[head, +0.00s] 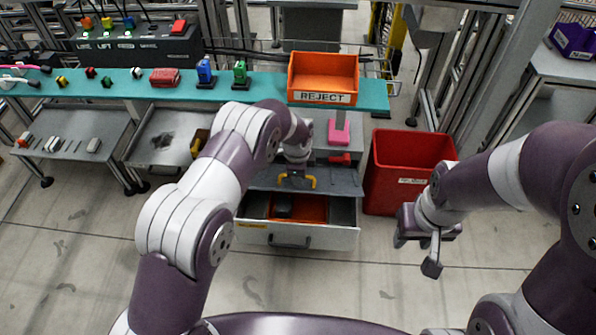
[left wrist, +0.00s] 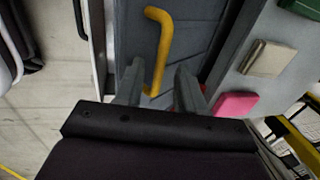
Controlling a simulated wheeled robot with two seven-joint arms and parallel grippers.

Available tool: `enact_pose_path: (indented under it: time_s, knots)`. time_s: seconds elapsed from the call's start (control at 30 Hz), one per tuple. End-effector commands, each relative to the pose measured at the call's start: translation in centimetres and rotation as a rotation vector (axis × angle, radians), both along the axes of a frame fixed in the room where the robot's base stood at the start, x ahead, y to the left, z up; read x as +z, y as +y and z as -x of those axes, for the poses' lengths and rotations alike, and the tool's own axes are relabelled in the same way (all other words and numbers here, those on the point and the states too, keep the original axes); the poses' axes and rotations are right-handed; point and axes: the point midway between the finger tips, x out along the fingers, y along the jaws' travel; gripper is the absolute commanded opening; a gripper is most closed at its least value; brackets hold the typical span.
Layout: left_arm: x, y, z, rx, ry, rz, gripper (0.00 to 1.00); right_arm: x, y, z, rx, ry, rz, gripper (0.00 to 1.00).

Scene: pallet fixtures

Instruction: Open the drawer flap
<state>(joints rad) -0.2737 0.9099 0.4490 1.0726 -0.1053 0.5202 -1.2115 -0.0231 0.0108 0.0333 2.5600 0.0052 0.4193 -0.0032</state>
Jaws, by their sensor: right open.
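The drawer (head: 345,238) is pulled out, its grey front with a dark handle facing me. A dark grey flap (head: 343,184) lies across its rear part and carries a yellow handle (head: 311,182). My left gripper (head: 294,173) is at this handle and hides part of it. In the left wrist view, the left fingers (left wrist: 158,88) are apart and the yellow handle (left wrist: 158,45) shows between them; I cannot tell if they touch it. The flap (left wrist: 190,40) lies beyond. My right gripper (head: 418,252) is open and empty, right of the drawer.
A red bin (head: 400,165) stands right of the drawer. An orange REJECT bin (head: 322,75) sits on the teal shelf (head: 130,90) behind. A pink block (head: 339,132) lies behind the flap. Grey trays (head: 75,140) stand left. The floor in front is clear.

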Motion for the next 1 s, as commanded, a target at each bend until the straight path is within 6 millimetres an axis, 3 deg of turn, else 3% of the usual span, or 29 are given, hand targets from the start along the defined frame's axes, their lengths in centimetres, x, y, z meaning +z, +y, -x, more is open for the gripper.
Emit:
enact_pose_path:
  time_s: [0.27,0.37,0.7,0.83,1.0]
  knots:
    - [0.2,0.0,0.1,-0.001,0.001,0.0,0.38,0.1,0.0,0.0,0.0,0.0,0.0,0.43]
    - [1.7,0.0,0.3,-0.002,0.0,0.0,0.38,0.9,0.0,0.0,0.0,0.0,0.0,0.43]
    - [10.3,0.0,2.0,-0.002,0.0,0.0,0.38,4.3,0.0,0.0,0.0,0.0,0.0,0.43]
    - [11.9,0.0,2.4,-0.001,0.001,0.0,0.38,4.7,0.0,0.0,0.0,0.0,0.0,0.43]
    - [12.4,0.0,2.6,-0.001,0.002,0.0,0.38,4.7,0.0,0.0,0.0,0.0,0.0,0.43]
